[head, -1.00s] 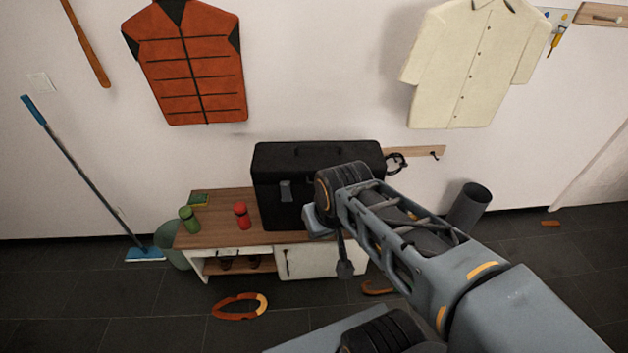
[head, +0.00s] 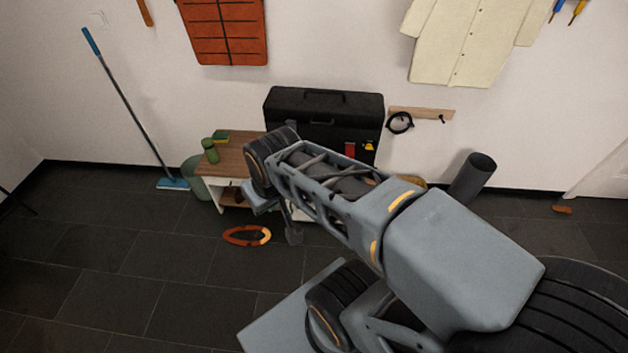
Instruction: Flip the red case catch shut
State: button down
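The black case (head: 320,103) stands on the wooden-topped bench (head: 236,158) against the wall. Its red catch (head: 350,150) shows low on the right of the case front, just above my arm. A yellow catch (head: 369,146) sits beside it on the right. I cannot tell whether the red catch is up or down. My gripper (head: 293,236) hangs down at the end of my arm, in front of the bench, left of and lower in the picture than the red catch. It appears clear of the case. Its fingers are too small and dark to read. My arm hides the lower left of the case front.
A green bottle (head: 210,150) and a sponge (head: 221,137) are on the bench's left end. An orange ring (head: 247,236) lies on the floor. A blue mop (head: 130,105) leans left; a dark tube (head: 474,177) stands right. Floor at the left is clear.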

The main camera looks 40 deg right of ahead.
aim_at(349, 150)
jog(key=u, duration=0.7)
jog(key=i, duration=0.75)
jog(key=u, duration=0.2)
